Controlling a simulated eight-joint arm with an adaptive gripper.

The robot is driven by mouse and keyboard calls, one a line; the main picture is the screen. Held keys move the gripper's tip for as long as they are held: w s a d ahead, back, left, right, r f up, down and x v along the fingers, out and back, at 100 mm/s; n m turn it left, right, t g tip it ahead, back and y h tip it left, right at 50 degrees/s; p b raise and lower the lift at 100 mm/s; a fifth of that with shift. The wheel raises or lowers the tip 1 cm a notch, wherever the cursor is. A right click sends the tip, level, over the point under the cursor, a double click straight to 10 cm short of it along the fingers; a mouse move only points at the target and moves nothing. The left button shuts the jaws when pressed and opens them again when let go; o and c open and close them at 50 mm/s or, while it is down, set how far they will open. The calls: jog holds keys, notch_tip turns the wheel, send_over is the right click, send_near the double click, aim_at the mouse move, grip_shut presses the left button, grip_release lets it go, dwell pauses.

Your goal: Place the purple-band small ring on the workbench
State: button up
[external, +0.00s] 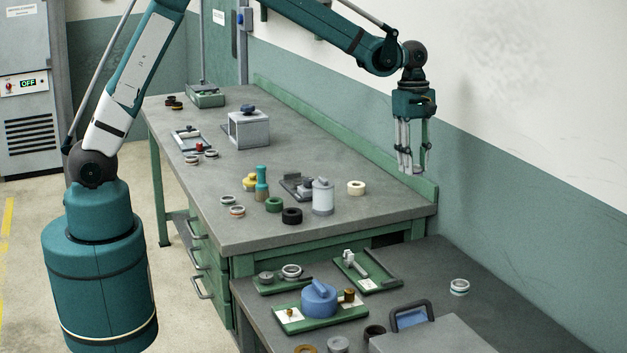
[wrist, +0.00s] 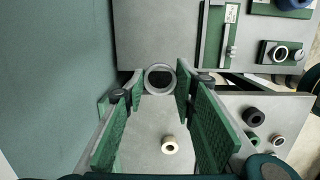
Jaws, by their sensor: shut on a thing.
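My gripper (external: 412,170) hangs in the air above the far right end of the workbench (external: 330,228), by the wall. In the wrist view my gripper (wrist: 160,84) is shut on a grey metal ring (wrist: 160,78) between its fingertips. The ring's hole faces the camera. I cannot make out a purple band on it. In the external view the ring is too small to tell apart from the fingers. Below the fingers, a cream ring (external: 356,188) lies on the workbench; it also shows in the wrist view (wrist: 169,145).
A grey cylinder (external: 323,197), black ring (external: 292,215) and green ring (external: 273,204) stand left of the cream ring. A lower bench (external: 490,310) in front holds green trays and a teal-banded ring (external: 459,287). The workbench's right end has bare room around the cream ring.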

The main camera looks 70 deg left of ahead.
jog(key=s+a+r, duration=0.2)
jog(key=s+a, duration=0.6)
jog(key=s, duration=0.2)
jog(key=m+b, duration=0.1)
jog(key=b, duration=0.1)
send_over(245, 226)
notch_tip(245, 226, down, 8)
jog(key=shift+a, duration=0.15)
dwell(0.9)
jog(key=shift+f+b, duration=0.4)
jog(key=shift+f, duration=2.45)
jog(key=shift+f, duration=0.1)
jog(key=shift+f+b, duration=0.45)
jog(key=shift+f, duration=1.5)
